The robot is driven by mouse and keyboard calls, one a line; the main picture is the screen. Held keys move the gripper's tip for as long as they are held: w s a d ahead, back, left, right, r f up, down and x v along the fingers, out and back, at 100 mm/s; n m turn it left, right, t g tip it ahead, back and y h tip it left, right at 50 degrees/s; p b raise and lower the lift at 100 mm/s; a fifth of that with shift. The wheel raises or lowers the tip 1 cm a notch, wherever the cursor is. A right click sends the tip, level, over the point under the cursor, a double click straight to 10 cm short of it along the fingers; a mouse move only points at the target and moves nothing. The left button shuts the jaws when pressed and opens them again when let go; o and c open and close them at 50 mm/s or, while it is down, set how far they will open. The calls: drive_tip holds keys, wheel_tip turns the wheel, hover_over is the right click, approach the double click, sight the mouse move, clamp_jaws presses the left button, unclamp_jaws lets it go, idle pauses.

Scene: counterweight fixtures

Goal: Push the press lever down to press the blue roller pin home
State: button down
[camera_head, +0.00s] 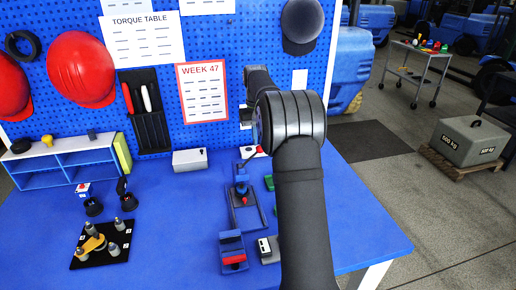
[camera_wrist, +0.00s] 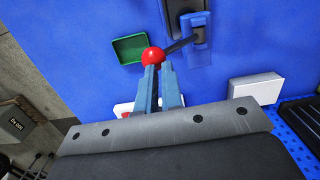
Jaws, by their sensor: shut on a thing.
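The press (camera_head: 241,192) stands on the blue bench in the head view, left of my arm. In the wrist view its blue body (camera_wrist: 196,38) is at the top right, with a dark lever (camera_wrist: 181,45) reaching to a red ball knob (camera_wrist: 153,56). My gripper (camera_wrist: 160,69) has both fingers close together at that knob and is shut on it. The lever slants upward from the press in the head view. My arm hides most of my gripper there. I cannot pick out the blue roller pin for certain.
A green tray (camera_wrist: 130,49) lies close beside the knob. A grey box (camera_head: 190,160) stands left of the press, near the pegboard. A blue fixture with a red part (camera_head: 232,252) is in front. A black plate with several pegs (camera_head: 101,244) lies left; bench between is clear.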

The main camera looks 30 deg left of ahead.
sight(257, 148)
drive_tip(key=shift+s+f, duration=0.15)
drive_tip(key=shift+f, duration=2.2)
drive_tip(key=shift+w+a+r, duration=0.3)
drive_tip(key=shift+w+a, duration=0.25)
drive_tip(key=shift+a, duration=0.05)
drive_tip(key=shift+w+a+r, duration=0.3)
drive_tip(key=shift+w+a, duration=0.25)
drive_tip(key=shift+r, duration=0.1)
wheel_tip(257, 148, up, 12)
drive_tip(key=shift+w+a, duration=0.4)
drive_tip(key=shift+a, duration=0.05)
drive_tip(key=shift+f, duration=0.25)
